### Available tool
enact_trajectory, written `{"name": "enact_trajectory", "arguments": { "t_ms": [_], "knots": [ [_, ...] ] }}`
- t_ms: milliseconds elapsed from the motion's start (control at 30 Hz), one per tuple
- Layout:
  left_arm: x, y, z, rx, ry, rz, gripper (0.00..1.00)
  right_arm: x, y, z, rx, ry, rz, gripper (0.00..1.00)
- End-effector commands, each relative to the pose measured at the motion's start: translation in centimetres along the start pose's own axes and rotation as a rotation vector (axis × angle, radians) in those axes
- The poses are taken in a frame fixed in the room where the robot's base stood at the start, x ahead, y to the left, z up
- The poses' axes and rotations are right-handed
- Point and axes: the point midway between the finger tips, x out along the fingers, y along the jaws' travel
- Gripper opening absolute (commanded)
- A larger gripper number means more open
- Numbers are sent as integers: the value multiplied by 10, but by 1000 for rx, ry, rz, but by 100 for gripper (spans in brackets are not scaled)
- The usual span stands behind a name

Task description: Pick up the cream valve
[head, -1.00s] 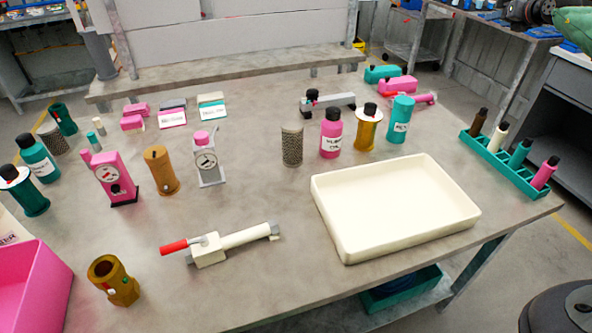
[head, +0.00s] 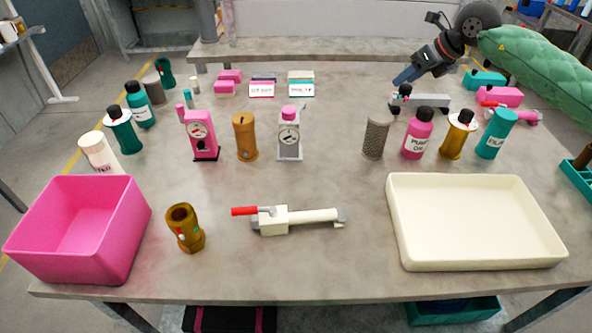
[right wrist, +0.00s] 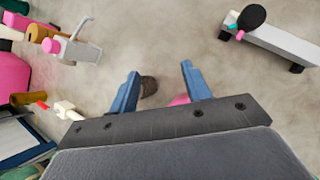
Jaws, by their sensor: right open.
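The cream valve (head: 300,219) lies on the table near the front middle in the head view. It has a cream block body, a long cream tube to the right and a red handle to the left. My right gripper (head: 403,76) is at the back right, above the table and well apart from the valve. In the right wrist view the blue fingers of my right gripper (right wrist: 158,86) are spread with nothing between them gripped. A small cream and red piece at lower left there looks like the valve (right wrist: 65,108). My left gripper is not in view.
A cream tray (head: 475,225) is right of the valve. A brass fitting (head: 184,228) and a pink bin (head: 80,230) are to its left. Gauges and bottles stand behind, including a grey gauge (head: 289,135) and a mesh cylinder (head: 375,138). Bare table surrounds the valve.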

Motion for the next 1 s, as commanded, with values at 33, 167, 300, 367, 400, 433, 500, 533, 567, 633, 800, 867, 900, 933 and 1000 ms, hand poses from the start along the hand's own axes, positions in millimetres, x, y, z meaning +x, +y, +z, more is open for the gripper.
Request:
{"name": "enact_trajectory", "arguments": {
  "t_ms": [33, 167, 300, 367, 400, 433, 500, 533, 567, 633, 800, 867, 900, 933, 1000],
  "knots": [
    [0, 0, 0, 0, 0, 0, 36, 11, 33, 2, -60, 37, 26, 48],
    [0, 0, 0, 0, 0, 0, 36, 34, 108, -5, -217, 143, 79, 48],
    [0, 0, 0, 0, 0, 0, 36, 50, 184, -22, -394, 256, 124, 48],
    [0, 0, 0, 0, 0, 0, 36, 54, 213, -31, -471, 303, 138, 48],
    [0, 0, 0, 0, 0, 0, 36, 57, 233, -39, -525, 335, 147, 48],
    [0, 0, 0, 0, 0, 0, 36, 58, 246, -44, -564, 358, 153, 48],
    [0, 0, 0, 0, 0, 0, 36, 59, 276, -58, -657, 412, 163, 48],
    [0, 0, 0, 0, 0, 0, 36, 59, 288, -65, -696, 435, 167, 48],
    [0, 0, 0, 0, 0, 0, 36, 58, 298, -71, -733, 456, 170, 48],
    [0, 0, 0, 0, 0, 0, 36, 57, 320, -84, -814, 503, 174, 48],
    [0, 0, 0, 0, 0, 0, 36, 52, 352, -110, -958, 585, 175, 48],
    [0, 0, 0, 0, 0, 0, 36, 51, 358, -116, -990, 603, 175, 48],
    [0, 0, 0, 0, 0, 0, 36, 50, 361, -118, -1005, 611, 174, 48],
    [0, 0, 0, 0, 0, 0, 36, 50, 363, -120, -1013, 616, 173, 48],
    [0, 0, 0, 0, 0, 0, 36, 53, 364, -124, -1024, 624, 173, 48]
  ]
}}
